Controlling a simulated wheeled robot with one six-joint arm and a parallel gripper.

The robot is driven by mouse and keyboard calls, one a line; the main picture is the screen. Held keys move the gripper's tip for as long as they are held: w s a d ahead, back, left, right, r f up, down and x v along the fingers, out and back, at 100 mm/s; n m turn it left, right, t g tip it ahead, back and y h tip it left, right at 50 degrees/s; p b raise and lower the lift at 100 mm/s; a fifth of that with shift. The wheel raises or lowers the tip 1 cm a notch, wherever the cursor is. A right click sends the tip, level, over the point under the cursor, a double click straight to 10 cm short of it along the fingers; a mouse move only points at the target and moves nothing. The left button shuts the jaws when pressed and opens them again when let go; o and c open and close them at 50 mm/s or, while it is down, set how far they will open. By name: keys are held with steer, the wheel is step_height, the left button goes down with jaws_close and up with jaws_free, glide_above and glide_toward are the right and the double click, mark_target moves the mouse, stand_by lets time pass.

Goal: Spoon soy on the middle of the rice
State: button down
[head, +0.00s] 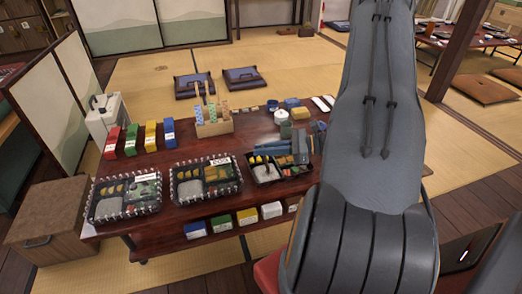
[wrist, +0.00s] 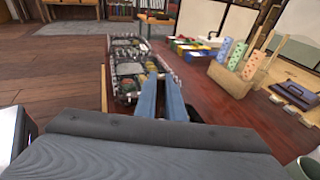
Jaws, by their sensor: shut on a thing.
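My gripper (head: 281,151) is low over the open black lunch box (head: 283,178) near the middle of the table. The box has a pale grey-white patch of rice (head: 267,174) at its front left and yellow pieces behind. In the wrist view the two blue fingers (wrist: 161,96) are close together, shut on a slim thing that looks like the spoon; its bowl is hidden. I cannot tell whether it holds soy or touches the rice. No soy dish can be made out for sure; a pale cup (head: 281,117) stands behind the gripper.
Two lidded lunch boxes (head: 125,197) (head: 205,180) stand to the left on the red-brown table (head: 170,226). Coloured boxes (head: 131,139) and a wooden rack (head: 213,128) line the back. Small blue dishes (head: 291,103) are at back right. My arm hides the table's right side.

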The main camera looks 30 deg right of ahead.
steer(key=shift+s+d, duration=0.15)
steer(key=shift+d, duration=0.2)
steer(key=shift+d, duration=0.1)
steer(key=shift+s+d, duration=0.25)
steer(key=shift+d, duration=0.8)
steer(key=shift+w+p, duration=0.45)
steer(key=shift+p, duration=0.1)
stand_by(0.4)
steer(key=shift+w+a+p, duration=0.25)
steer(key=shift+a+p, duration=0.15)
steer(key=shift+a, duration=0.6)
steer(key=shift+a, duration=0.2)
steer(key=shift+w+a, duration=0.25)
steer(key=shift+a, duration=0.65)
steer(key=shift+a+p, duration=0.15)
steer(key=shift+p, duration=0.15)
